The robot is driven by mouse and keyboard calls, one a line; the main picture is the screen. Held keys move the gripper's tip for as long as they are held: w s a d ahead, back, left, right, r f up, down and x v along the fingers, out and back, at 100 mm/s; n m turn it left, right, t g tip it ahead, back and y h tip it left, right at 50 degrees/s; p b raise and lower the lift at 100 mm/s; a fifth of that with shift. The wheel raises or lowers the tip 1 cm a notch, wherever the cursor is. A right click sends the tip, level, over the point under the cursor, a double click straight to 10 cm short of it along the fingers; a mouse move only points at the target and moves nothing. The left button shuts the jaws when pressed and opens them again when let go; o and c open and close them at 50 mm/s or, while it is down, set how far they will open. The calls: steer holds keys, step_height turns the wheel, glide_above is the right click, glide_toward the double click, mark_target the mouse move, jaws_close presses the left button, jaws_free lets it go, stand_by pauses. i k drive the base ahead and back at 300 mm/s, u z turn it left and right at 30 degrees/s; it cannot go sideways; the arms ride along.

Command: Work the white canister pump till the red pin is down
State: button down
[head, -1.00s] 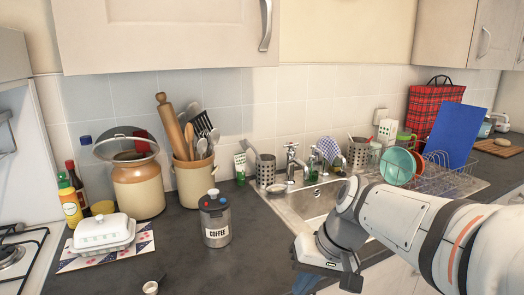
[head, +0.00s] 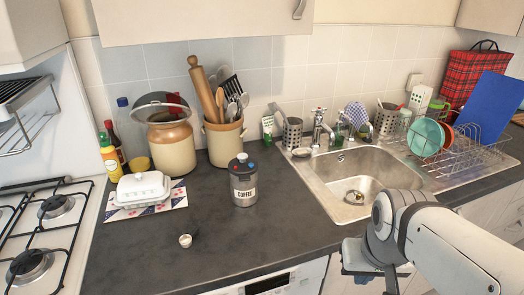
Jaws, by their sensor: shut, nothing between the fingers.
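The coffee canister (head: 244,188) stands upright on the dark worktop, a grey body with a white COFFEE label and a dark lid. A small white pump knob (head: 242,156) tops the lid. Beside it are a blue spot and the red pin (head: 251,163); its height is too small to judge. My gripper (head: 372,268) is at the lower right, in front of the counter's front edge and well apart from the canister. It is shut and empty, with its fingertips partly hidden.
Worktop in front of the canister is clear.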

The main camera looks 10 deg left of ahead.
mark_target(241, 156)
steer(key=k, duration=0.5)
steer(key=u, duration=0.25)
steer(key=i, duration=0.9)
steer(key=u, duration=0.6)
